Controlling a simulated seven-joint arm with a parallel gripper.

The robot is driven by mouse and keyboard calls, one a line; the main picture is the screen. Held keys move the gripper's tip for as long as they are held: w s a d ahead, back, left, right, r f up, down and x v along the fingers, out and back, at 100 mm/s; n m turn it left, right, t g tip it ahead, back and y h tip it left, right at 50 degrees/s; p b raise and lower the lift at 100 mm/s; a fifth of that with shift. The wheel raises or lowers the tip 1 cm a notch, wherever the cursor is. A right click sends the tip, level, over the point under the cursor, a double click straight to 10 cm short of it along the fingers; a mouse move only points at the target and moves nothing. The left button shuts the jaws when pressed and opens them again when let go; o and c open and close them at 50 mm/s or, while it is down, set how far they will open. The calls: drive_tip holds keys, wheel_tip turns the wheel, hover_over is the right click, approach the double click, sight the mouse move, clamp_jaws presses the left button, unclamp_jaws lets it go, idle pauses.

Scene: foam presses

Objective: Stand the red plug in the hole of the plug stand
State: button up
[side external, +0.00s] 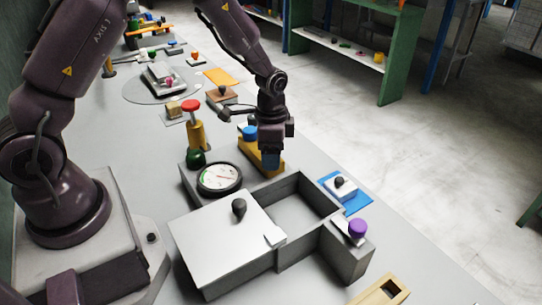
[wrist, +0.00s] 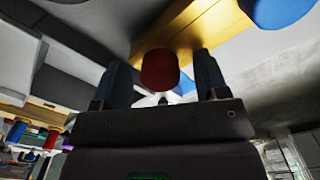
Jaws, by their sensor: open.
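The red plug (wrist: 160,69) shows in the wrist view between my two spread fingers. It overlaps the near end of the yellow wooden plug stand (wrist: 190,28); I cannot tell whether it sits in a hole. A blue plug (wrist: 283,9) is at the stand's other end. In the side external view the stand (side external: 257,158) and the blue plug (side external: 250,133) are beside my gripper (side external: 270,160), which points down over the stand's right end. The gripper hides the red plug there. My gripper is open, with its fingers on either side of the red plug.
A grey box with a white lid (side external: 225,240) and an open compartment lies in front of the stand. A round gauge (side external: 219,178) and a yellow post with a red knob (side external: 191,104) stand to the left. A blue mat (side external: 355,203) lies to the right.

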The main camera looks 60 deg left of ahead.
drive_tip(key=c, duration=1)
drive_tip(key=shift+r, duration=0.15)
